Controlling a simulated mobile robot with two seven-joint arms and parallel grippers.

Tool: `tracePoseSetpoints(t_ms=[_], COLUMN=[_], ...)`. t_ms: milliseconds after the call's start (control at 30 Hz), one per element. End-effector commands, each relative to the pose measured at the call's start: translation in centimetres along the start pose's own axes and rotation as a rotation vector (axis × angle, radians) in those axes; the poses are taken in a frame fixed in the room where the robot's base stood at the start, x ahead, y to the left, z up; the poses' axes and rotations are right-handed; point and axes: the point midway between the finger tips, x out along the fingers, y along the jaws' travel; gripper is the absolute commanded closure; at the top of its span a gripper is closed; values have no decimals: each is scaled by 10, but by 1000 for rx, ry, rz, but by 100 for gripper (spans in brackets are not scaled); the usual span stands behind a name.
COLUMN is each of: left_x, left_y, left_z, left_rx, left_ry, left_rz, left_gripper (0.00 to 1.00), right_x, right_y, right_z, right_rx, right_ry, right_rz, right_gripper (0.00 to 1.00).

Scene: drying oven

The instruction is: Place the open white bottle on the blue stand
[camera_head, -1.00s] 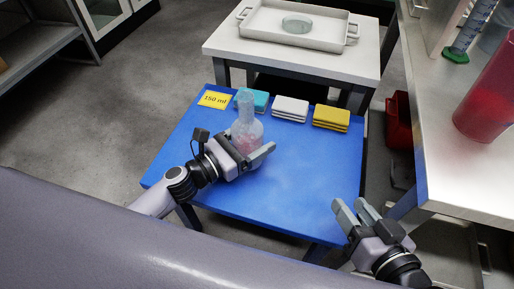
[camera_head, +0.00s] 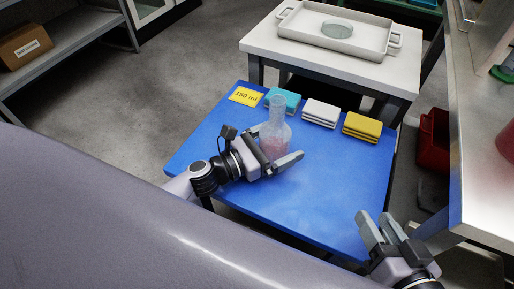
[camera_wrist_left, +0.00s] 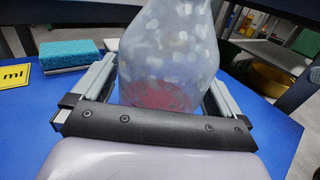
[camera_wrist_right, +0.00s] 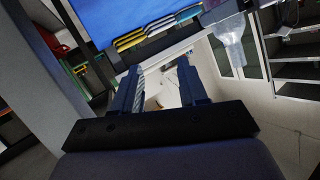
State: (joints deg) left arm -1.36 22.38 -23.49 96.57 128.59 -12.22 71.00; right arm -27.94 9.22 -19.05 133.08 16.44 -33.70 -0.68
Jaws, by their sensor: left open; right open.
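A clear, narrow-necked flask (camera_head: 277,133) with pink contents stands upright on a blue tabletop (camera_head: 318,195). My left gripper (camera_head: 284,152) is open around the flask's lower body. In the left wrist view its fingers lie on both sides of the flask (camera_wrist_left: 168,55); whether they touch it I cannot tell. My right gripper (camera_head: 380,226) is open and empty near the table's right front corner; its spread fingers also show in the right wrist view (camera_wrist_right: 160,85). I cannot make out a white bottle or a separate blue stand.
Teal (camera_head: 284,99), white (camera_head: 321,113) and yellow (camera_head: 362,127) pad stacks line the table's back edge beside a yellow "150 ml" label (camera_head: 244,96). Behind is a white table (camera_head: 270,44) with a tray (camera_head: 375,44). A metal counter (camera_head: 480,165) stands right. The blue table's front is clear.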

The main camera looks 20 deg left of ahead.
Motion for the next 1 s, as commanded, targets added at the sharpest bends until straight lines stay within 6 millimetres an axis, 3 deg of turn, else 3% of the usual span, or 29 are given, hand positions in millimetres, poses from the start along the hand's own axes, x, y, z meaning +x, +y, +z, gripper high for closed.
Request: tracePoseSetpoints(t_ms=[600, 800, 1000], left_x=[-95, -113, -118], left_y=[0, 0, 0], left_z=[-1, -1, -1], left_rx=[-1, -2, 0], left_ry=[4, 3, 2], left_rz=[2, 1, 0], left_gripper=[0, 0, 0], right_x=[6, 6, 7], right_y=[-4, -6, -6], right_z=[-1, -4, -2], right_rx=[44, 52, 54], right_ry=[-25, -21, -25], right_rz=[-18, -22, -22], right_gripper=[57, 57, 57])
